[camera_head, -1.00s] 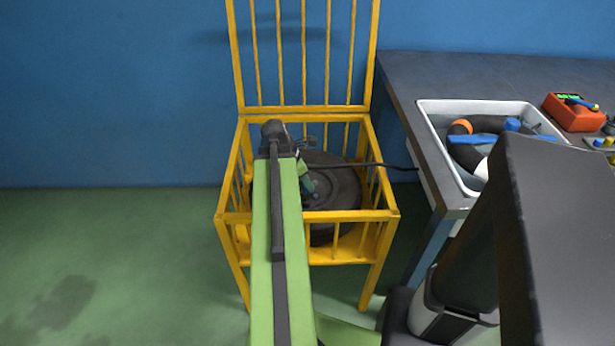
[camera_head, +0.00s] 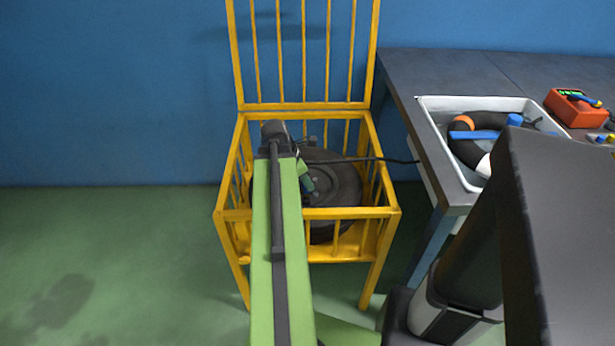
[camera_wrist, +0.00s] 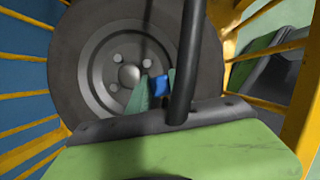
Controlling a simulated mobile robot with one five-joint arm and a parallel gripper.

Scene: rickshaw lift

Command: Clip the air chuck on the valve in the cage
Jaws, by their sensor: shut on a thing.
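The yellow cage (camera_head: 347,213) stands against the blue wall with its lid raised. A dark wheel (camera_head: 340,187) sits inside it; in the wrist view its grey rim and hub (camera_wrist: 112,67) face me. My gripper (camera_head: 307,184) is inside the cage in front of the wheel. In the wrist view my gripper (camera_wrist: 156,86) is shut on the blue air chuck (camera_wrist: 160,86), seen over the hub's right side. I cannot make out the valve, nor whether the chuck touches it.
A black hose (camera_head: 385,160) runs from the cage to the bench. Yellow cage bars (camera_wrist: 30,93) stand close around my gripper. The floor at left is clear.

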